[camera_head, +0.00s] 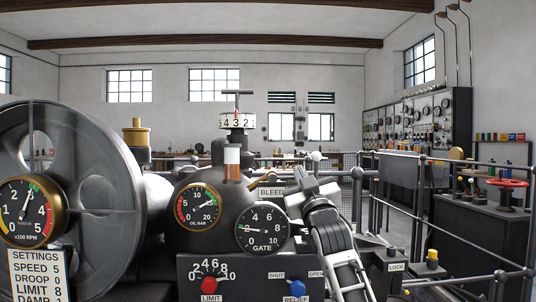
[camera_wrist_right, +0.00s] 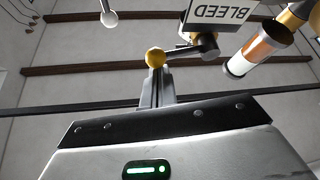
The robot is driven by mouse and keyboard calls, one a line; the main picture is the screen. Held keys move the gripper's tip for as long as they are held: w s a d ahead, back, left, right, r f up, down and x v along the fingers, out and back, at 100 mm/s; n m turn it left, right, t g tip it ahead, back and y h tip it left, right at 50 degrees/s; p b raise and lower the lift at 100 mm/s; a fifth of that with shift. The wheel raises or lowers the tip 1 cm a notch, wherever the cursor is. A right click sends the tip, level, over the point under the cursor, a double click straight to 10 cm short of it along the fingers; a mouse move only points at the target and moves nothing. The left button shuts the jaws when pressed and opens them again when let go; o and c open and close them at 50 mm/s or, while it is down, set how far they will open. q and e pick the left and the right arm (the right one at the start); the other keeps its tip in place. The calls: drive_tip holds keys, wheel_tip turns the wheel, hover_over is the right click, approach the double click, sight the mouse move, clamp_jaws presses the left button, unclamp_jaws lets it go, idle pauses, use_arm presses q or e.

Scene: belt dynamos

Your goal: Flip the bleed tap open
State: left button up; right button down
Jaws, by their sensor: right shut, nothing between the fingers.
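The bleed tap shows in the right wrist view as a brass body with a short grey lever (camera_wrist_right: 188,51) ending in a yellow ball (camera_wrist_right: 155,57). The lever points left there, roughly level in the picture. The BLEED plate (camera_wrist_right: 219,14) appears upside down beside it, and also shows in the head view (camera_head: 271,191). My right gripper (camera_wrist_right: 157,76) is shut and empty, its tips just below the ball in the picture; I cannot tell if they touch. In the head view my right gripper (camera_head: 297,186) is just right of the plate. My left gripper is out of view.
An orange-filled sight glass (camera_wrist_right: 258,48) stands close to the tap. The gate gauge (camera_head: 262,227) and oil gauge (camera_head: 198,206) sit below it in the head view. A large flywheel (camera_head: 75,135) fills the left. Railings (camera_head: 450,160) run at the right.

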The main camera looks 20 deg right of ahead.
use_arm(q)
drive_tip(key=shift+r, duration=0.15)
use_arm(e)
drive_tip(key=shift+r, duration=0.1)
